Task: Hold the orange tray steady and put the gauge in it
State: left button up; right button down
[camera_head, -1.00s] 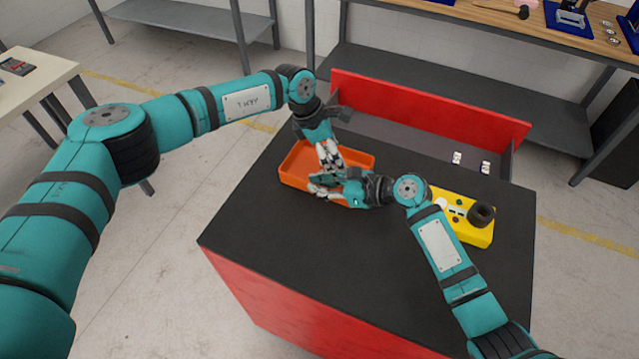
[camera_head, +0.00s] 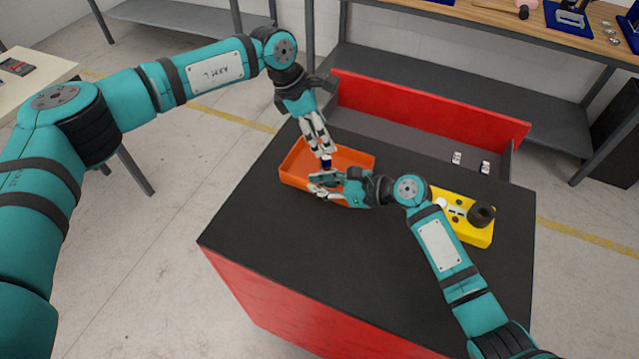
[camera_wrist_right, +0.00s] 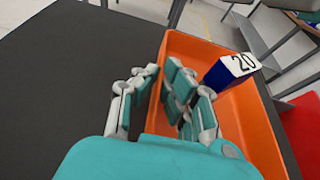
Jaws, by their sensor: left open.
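The orange tray (camera_head: 297,168) sits on the black cart top. The gauge is a blue block with a white face marked 20. In the right wrist view the gauge (camera_wrist_right: 230,70) is over the tray's inside, tilted in the picture; whether it rests on the floor is unclear. In the head view only a bit of blue (camera_head: 326,163) shows under my left gripper (camera_head: 325,151), which is open just above it. My right gripper (camera_head: 322,186) is shut on the tray's near wall, with fingers on both sides; it also shows in the right wrist view (camera_wrist_right: 160,85).
A yellow box (camera_head: 470,232) with a black knob stands right of the tray. Behind is an open red drawer (camera_head: 430,112) with two small white items. The cart top's front left is clear. A workbench (camera_head: 490,25) stands behind.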

jog(key=c, duration=1.4)
grip_release()
